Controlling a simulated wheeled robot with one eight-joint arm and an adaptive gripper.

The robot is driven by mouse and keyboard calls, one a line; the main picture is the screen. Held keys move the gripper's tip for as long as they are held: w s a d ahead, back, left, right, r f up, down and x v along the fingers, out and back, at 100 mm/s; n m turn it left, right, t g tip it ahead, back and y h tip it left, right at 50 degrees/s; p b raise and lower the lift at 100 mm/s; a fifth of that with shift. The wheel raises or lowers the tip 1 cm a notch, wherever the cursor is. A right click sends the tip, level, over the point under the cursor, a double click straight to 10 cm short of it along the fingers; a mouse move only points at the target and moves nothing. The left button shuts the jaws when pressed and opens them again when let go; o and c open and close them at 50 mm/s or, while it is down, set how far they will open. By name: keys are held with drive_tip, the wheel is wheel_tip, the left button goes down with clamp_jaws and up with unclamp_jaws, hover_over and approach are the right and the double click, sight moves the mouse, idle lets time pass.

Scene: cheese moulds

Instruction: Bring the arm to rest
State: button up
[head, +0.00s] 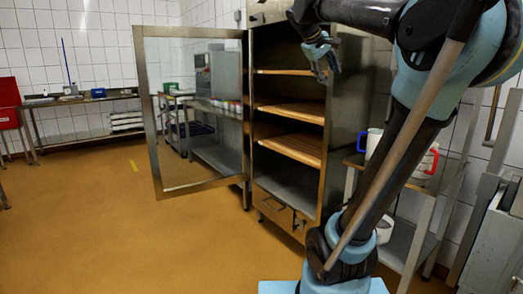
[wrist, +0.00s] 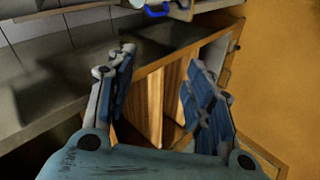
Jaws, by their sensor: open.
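My gripper (head: 318,56) hangs at the upper right of the head view, in front of the upper part of a tall steel cabinet (head: 347,120). My arm rises from the lower right and bends over at the top. In the wrist view, the two blue-padded fingers of my gripper (wrist: 158,68) stand wide apart with nothing between them. Beyond them lie the wooden shelves (wrist: 174,90) of the cabinet, seen turned sideways. The shelves also show in the head view (head: 293,112). No object touches the fingertips.
The cabinet's glazed door (head: 154,130) stands wide open to the left. A side table (head: 433,186) with white jugs, one with a blue handle (head: 362,141), stands right of the cabinet, behind my arm. A long bench (head: 70,104) runs along the back wall. The left floor is clear.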

drive_tip(key=s+a+f+m+g+y, duration=0.1)
drive_tip(key=s+f+y, duration=0.1)
drive_tip(key=s+f, duration=0.7)
drive_tip(key=s+a+f+m+g+y, duration=0.1)
drive_tip(key=s+f, duration=0.8)
drive_tip(key=f, duration=1.2)
drive_tip(key=s+a+f+m+g+y, duration=0.2)
drive_tip(key=s+f, duration=0.7)
drive_tip(key=f, duration=0.7)
drive_tip(key=shift+s+a+m+y, duration=0.4)
drive_tip(key=shift+a+m+y, duration=0.1)
drive_tip(key=shift+a+y, duration=0.15)
drive_tip(key=shift+f, duration=0.1)
drive_tip(key=shift+w+f, duration=0.2)
drive_tip(key=shift+w, duration=0.25)
